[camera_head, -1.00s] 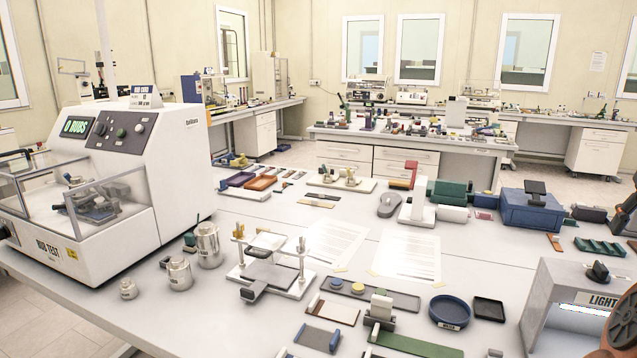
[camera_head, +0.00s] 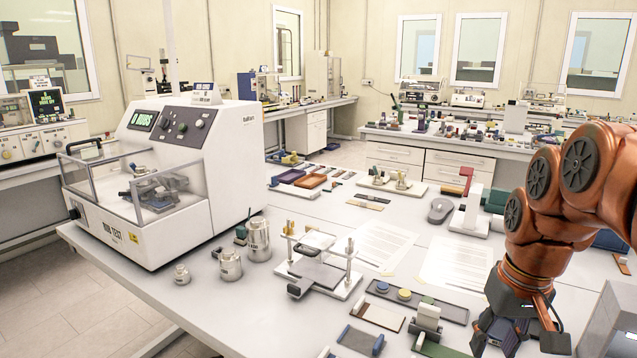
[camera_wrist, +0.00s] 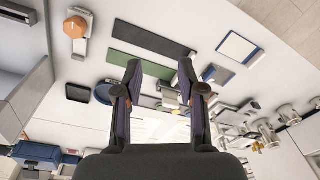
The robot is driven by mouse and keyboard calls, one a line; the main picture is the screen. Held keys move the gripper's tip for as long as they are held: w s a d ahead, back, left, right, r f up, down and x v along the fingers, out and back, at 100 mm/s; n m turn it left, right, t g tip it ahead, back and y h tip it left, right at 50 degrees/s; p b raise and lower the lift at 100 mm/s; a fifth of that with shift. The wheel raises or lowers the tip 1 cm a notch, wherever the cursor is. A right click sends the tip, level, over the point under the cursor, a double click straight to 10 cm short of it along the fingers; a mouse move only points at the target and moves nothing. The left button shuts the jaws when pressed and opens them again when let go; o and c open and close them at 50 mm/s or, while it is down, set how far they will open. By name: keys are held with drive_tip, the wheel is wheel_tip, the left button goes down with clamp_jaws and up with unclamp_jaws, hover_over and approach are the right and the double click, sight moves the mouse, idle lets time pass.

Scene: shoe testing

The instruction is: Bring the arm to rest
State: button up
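My orange arm reaches in from the right edge of the head view. My gripper (camera_head: 522,338) hangs low over the near right part of the table, partly cut off by the frame's bottom edge. In the wrist view my gripper (camera_wrist: 159,64) is open, with its two dark fingers apart and nothing held between them. A green strip (camera_wrist: 142,67) and a dark strip (camera_wrist: 150,39) lie on the table beyond the fingertips. I cannot tell the exact height of the fingers above the table.
The rub test machine (camera_head: 165,170) stands at the left of the table. Metal weights (camera_head: 259,238) and a white-based press fixture (camera_head: 320,265) stand in front of it. The grey light box (camera_head: 612,325) is close to the arm at right. A blue round dish (camera_wrist: 103,94) lies below.

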drive_tip(key=s+a+f+g, duration=0.1)
drive_tip(key=s+a+f, duration=0.4)
drive_tip(key=s, duration=0.3)
drive_tip(key=s+a+f+n+g, duration=0.1)
drive_tip(key=s+a+f, duration=0.4)
drive_tip(key=s+f, duration=0.2)
drive_tip(key=shift+s+g, duration=0.3)
drive_tip(key=shift+s, duration=0.55)
